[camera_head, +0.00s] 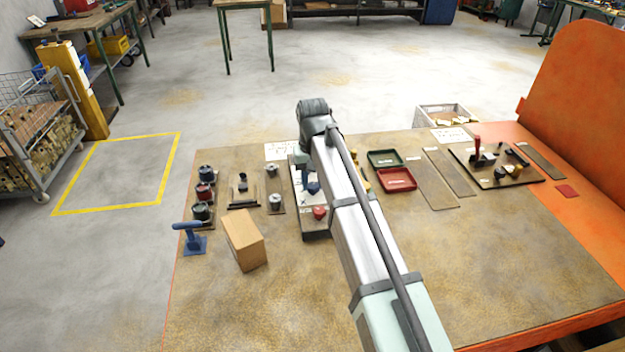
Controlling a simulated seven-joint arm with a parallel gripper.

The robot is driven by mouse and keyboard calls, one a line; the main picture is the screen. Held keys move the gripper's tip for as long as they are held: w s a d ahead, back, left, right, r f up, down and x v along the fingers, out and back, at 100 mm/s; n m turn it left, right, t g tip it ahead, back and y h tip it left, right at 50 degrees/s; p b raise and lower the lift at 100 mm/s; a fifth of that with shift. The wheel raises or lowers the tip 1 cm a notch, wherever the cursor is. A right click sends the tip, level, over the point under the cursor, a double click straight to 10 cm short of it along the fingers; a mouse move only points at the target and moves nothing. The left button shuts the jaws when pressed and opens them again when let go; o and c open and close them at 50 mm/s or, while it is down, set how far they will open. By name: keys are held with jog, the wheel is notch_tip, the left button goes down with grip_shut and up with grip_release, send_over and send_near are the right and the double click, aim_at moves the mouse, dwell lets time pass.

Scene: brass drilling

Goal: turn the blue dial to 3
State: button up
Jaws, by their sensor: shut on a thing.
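The dial panel (317,236) is a light-topped box standing on the bench, partly behind my arm. The blue dial (314,189) is on its upper part, and a red dial (320,212) sits nearer the front. My gripper (307,180) points down from the arm's far end, mostly hidden by the arm, with its tips at the blue dial. It is shut on the blue dial, though the contact is small in view. The dial's pointer and the numbers around it cannot be read.
Left of the panel are a cardboard box (244,240), a blue handled tool (190,239) and several dark cylinders. Right of my arm are a green tray (384,159), a red tray (396,180) and a board with a red lever (477,148). The bench front is clear.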

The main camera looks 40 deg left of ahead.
aim_at(313, 183)
jog(key=o, duration=1)
jog(key=shift+o, duration=0.2)
notch_tip(313, 183, up, 14)
jog(key=shift+f, duration=0.1)
dwell(0.6)
